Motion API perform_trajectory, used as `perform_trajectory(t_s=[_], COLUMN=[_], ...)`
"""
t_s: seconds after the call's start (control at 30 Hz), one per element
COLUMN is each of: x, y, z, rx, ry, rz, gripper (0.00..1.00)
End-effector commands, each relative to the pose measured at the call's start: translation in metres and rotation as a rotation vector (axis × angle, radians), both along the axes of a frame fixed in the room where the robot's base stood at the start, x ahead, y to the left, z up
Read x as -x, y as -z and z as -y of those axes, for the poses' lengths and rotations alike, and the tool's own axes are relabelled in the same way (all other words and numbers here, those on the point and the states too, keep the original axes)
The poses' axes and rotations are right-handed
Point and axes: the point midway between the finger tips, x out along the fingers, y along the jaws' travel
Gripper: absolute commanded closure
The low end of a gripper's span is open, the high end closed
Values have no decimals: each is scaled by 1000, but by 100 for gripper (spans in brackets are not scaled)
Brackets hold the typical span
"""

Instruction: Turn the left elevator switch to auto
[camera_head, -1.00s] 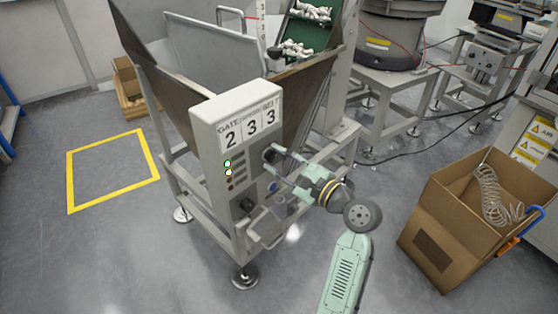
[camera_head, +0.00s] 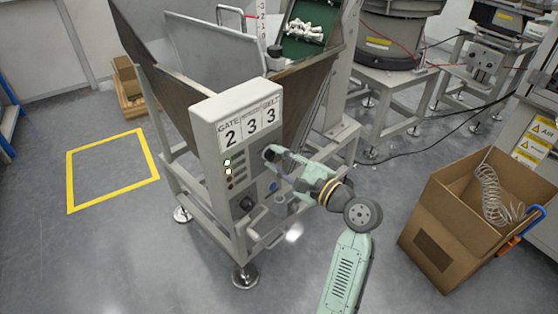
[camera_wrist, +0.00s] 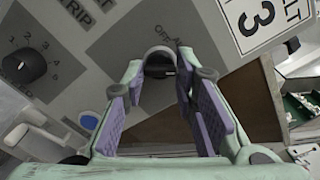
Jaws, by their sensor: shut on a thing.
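The grey control box (camera_head: 207,108) carries a dark round switch knob (camera_wrist: 159,56) on its panel, with partly visible "OFF-A" lettering beside it in the wrist view. My gripper (camera_wrist: 160,76) is shut on this knob, with one purple-padded finger on each side. In the head view my gripper (camera_head: 270,156) reaches the upper right of the panel and mostly hides the knob. The knob's exact pointing direction is hard to tell.
A numbered dial (camera_wrist: 25,65) sits left of the knob in the wrist view. A blue button (camera_head: 273,187) and a black knob (camera_head: 246,204) are lower on the panel. A green elevator belt (camera_head: 306,38) carries white parts behind. A cardboard box (camera_head: 430,225) stands at right.

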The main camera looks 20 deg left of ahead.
Motion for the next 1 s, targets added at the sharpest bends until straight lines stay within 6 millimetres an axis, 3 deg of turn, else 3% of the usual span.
perform_trajectory(t_s=[0.6, 1.0], x=[0, 0], y=[1, 0], z=[0, 0], rx=[198, 254], ry=[0, -1], rz=[445, 567], gripper=[100, 100])
